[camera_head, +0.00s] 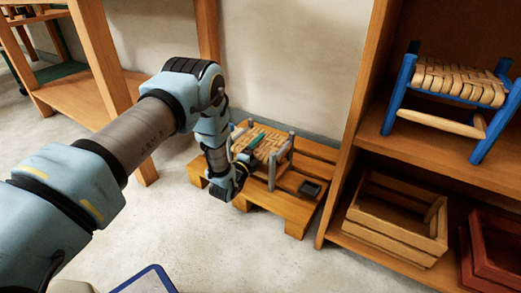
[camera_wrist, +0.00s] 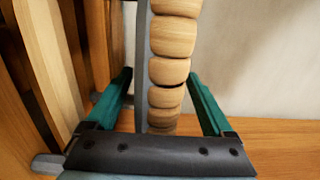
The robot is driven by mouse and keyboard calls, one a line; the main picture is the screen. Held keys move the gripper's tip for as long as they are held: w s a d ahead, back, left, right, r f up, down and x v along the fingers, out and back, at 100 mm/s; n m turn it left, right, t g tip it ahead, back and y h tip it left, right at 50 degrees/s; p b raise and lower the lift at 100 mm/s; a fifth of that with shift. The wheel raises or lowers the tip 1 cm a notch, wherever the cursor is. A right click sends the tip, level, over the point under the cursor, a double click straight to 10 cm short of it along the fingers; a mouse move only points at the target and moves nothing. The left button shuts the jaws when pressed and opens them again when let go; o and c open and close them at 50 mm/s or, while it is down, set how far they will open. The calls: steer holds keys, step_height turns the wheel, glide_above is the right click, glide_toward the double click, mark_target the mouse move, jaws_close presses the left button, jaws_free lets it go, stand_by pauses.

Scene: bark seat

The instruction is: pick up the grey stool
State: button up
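The grey stool (camera_head: 273,151) has grey legs and a woven tan seat. It stands on a low wooden pallet (camera_head: 250,196) against the wall in the head view. My gripper (camera_head: 250,146) is at the stool's seat, on its left part; my wrist hides some of the stool. In the wrist view my gripper (camera_wrist: 158,75) has its two teal fingers spread apart. The woven edge of the stool seat (camera_wrist: 172,40) and a grey rail lie between them.
A small dark tray (camera_head: 311,189) lies on the pallet, right of the stool. A shelf unit on the right holds a blue stool (camera_head: 457,84), a wooden crate (camera_head: 396,218) and a red crate (camera_head: 497,250). A wooden table stands at left. The floor in front is mostly clear.

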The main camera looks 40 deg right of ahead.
jaws_close()
stand_by(0.5)
